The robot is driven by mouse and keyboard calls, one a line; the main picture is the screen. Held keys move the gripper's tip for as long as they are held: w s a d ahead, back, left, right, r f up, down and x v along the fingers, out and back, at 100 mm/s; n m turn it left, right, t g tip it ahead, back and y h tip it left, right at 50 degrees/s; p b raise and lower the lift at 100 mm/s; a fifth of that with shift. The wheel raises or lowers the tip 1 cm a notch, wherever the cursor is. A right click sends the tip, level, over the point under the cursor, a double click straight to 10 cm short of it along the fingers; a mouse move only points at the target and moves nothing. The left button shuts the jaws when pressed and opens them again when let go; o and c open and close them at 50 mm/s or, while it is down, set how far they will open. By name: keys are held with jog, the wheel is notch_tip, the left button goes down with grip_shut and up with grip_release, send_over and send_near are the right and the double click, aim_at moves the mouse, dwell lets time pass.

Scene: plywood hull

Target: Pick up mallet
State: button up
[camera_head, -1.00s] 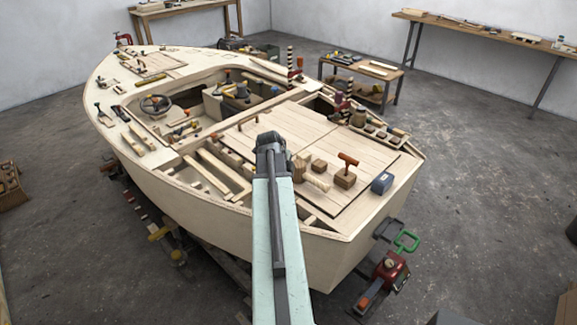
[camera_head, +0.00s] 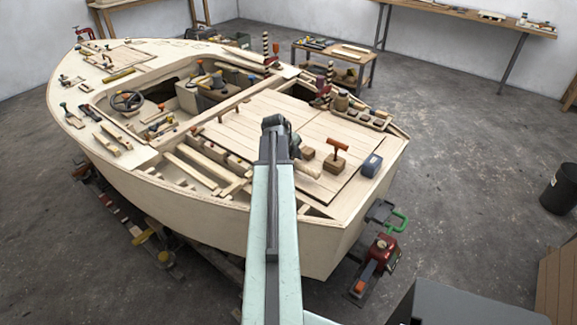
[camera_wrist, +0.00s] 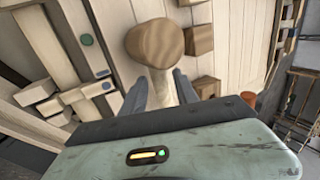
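The mallet is a wooden tool with a thick rounded head (camera_wrist: 156,42) and a pale handle (camera_wrist: 161,88) that runs toward my gripper in the wrist view. It lies on the planked rear deck of the boat (camera_head: 258,117). In the head view my gripper and arm hide most of it, and a pale part, likely the handle, shows at the right (camera_head: 308,169). My gripper (camera_wrist: 162,80) is open, with one finger on each side of the handle in the wrist view. I cannot tell whether the fingers are down at the handle's height or above it.
A small brown block (camera_wrist: 206,87) lies close to the right finger. Open framing with slats (camera_head: 195,165) is to the left.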

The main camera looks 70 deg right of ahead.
aim_at(297, 164)
jog(key=b+x, duration=0.3)
jog(key=x, duration=0.1)
jog(key=shift+s+f, duration=0.1)
jog(key=shift+f, duration=0.1)
jog(key=shift+a+r, duration=0.1)
jog(key=shift+r, duration=0.1)
grip_shut()
jog(key=shift+r+p, duration=0.1)
jog(key=shift+p, duration=0.25)
notch_tip(297, 164, up, 10)
jog(key=p, duration=1)
